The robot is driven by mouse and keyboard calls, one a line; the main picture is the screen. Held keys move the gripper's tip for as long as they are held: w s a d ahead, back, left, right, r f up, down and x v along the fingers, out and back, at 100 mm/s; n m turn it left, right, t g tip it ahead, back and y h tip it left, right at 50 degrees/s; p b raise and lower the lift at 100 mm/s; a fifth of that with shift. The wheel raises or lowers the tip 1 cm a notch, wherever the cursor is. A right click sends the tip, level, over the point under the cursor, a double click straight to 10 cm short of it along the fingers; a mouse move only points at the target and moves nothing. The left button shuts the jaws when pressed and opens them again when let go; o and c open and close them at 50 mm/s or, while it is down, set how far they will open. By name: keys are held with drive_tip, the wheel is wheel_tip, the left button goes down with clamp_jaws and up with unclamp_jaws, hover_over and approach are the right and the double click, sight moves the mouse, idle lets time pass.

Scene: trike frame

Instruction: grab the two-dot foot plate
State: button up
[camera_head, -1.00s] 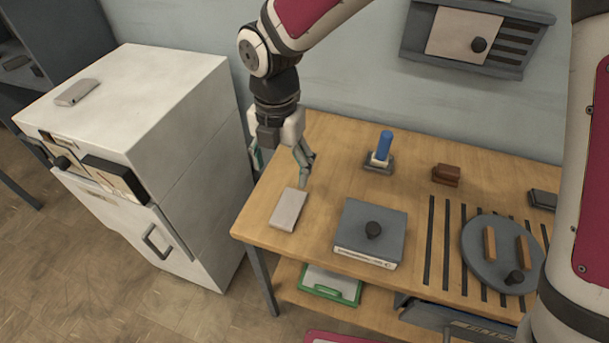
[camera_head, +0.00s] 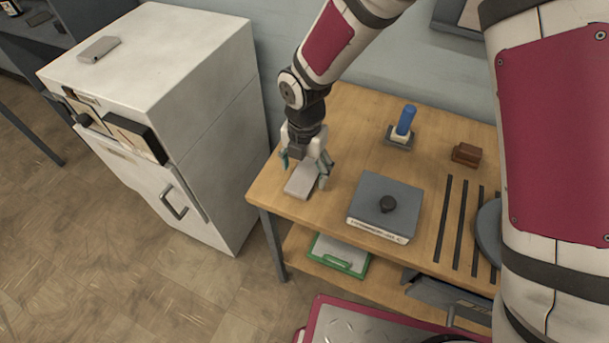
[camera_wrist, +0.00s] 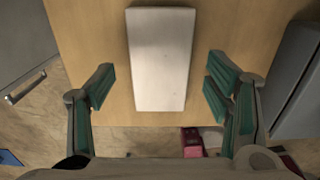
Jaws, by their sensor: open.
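A light grey oblong plate (camera_head: 299,184) lies flat on the left end of the wooden table. It also shows in the wrist view (camera_wrist: 160,58), upper middle, with a plain pale top. I cannot make out any dots on it. A similar grey plate (camera_head: 99,49) lies on top of the white cabinet; its markings cannot be told either. My gripper (camera_head: 305,172) is over the plate on the table, pointing down. In the wrist view my gripper (camera_wrist: 159,82) is open and empty, with one green-padded finger on each side of the plate, apart from it.
A grey box with a black knob (camera_head: 385,208) stands right of the plate. Behind it are a blue-handled stamp-like piece (camera_head: 404,122) and a brown block (camera_head: 466,154). The white cabinet (camera_head: 160,90) stands close left of the table. A green-edged tray (camera_head: 340,255) lies on the lower shelf.

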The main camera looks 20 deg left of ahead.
drive_tip(key=shift+f, duration=0.55)
drive_tip(key=c, duration=1.5)
drive_tip(key=shift+r, duration=0.15)
